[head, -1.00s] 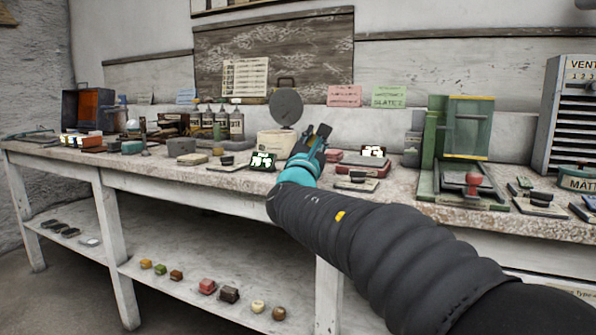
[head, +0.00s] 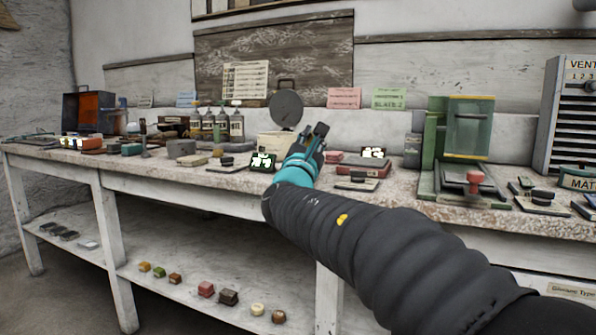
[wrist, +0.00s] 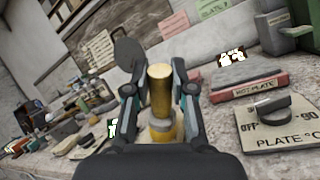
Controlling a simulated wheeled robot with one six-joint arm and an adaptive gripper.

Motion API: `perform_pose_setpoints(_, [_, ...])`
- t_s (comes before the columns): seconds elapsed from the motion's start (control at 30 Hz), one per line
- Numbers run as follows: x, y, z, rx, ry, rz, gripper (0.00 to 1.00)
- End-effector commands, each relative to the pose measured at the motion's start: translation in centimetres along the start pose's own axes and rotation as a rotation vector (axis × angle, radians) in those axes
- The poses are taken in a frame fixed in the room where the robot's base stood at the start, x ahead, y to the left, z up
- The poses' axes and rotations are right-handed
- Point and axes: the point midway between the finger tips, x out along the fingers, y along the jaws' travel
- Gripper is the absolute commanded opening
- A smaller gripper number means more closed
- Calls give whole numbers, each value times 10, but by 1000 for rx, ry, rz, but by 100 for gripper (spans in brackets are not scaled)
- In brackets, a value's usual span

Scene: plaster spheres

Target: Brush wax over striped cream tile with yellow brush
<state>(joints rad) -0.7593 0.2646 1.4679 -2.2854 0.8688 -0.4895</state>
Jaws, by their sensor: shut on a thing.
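My gripper (head: 317,131) is over the bench, in front of the cream box with the round dark disc. In the wrist view my gripper (wrist: 160,88) is shut on a yellow cylindrical handle, which I take to be the yellow brush (wrist: 161,92). The handle stands between the two fingers, with a wider yellow part below it. The brush's bristle end is hidden by my gripper. In the head view I cannot make out the brush. I cannot pick out the striped cream tile in either view, nor any wax for certain.
A red hot plate (head: 362,168) lies right of my gripper; it also shows in the wrist view (wrist: 250,86). Its dial plate (wrist: 285,125) is in front. A green press (head: 463,150) stands farther right. Bottles (head: 221,125) stand at the back left. Small blocks (head: 206,289) sit on the lower shelf.

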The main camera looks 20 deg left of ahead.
Motion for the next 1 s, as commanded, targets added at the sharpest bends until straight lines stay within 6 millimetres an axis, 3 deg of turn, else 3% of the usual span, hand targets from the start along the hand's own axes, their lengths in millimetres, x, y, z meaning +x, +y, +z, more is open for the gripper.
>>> perform_pose_setpoints(0.67, [30,-10,-9,-1,1,-2,0])
perform_pose_setpoints(1.0, [18,-6,-6,1,1,1,0])
